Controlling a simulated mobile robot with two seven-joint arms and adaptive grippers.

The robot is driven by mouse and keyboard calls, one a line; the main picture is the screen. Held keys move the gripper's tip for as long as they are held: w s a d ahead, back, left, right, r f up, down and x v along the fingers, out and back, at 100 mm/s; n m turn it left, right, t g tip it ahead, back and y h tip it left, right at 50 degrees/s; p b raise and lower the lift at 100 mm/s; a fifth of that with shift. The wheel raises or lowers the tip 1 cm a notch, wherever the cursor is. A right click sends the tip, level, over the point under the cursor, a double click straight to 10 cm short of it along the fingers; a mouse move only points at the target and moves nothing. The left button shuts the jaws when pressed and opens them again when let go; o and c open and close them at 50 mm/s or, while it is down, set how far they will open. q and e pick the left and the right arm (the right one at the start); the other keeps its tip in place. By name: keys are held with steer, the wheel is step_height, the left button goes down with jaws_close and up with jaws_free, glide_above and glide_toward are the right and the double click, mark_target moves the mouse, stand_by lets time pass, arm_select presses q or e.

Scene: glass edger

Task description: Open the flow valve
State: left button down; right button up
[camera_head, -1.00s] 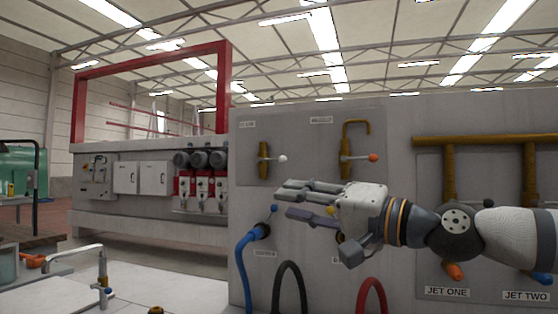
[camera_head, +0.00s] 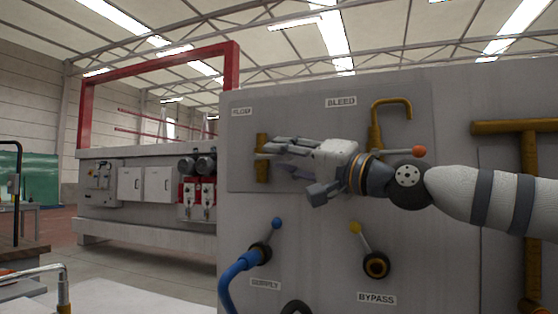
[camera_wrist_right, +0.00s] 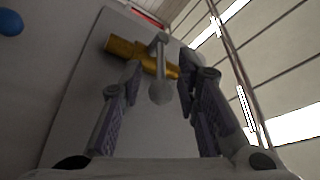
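The flow valve is a brass body (camera_head: 262,158) upright on the grey panel, below a small label reading FLOW (camera_head: 241,112). My right gripper (camera_head: 274,156) is in front of it and hides its lever in the head view. In the right wrist view the brass body (camera_wrist_right: 125,48) shows with a grey lever ending in a round whitish knob (camera_wrist_right: 160,92). The two fingers of my right gripper (camera_wrist_right: 161,66) are apart, one on each side of the lever and knob. I cannot tell whether either finger touches it. My left gripper is not in view.
The bleed valve (camera_head: 377,135) with its orange knob (camera_head: 419,151) is behind my right arm. Below are the blue supply lever (camera_head: 277,224) with a blue hose (camera_head: 232,273), and the yellow bypass lever (camera_head: 356,228). A machine with a red frame (camera_head: 231,70) stands behind left.

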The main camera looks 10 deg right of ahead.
steer(key=shift+w+a+r, duration=0.2)
steer(key=shift+w+a, duration=0.15)
steer(key=shift+w, duration=0.15)
jaws_close()
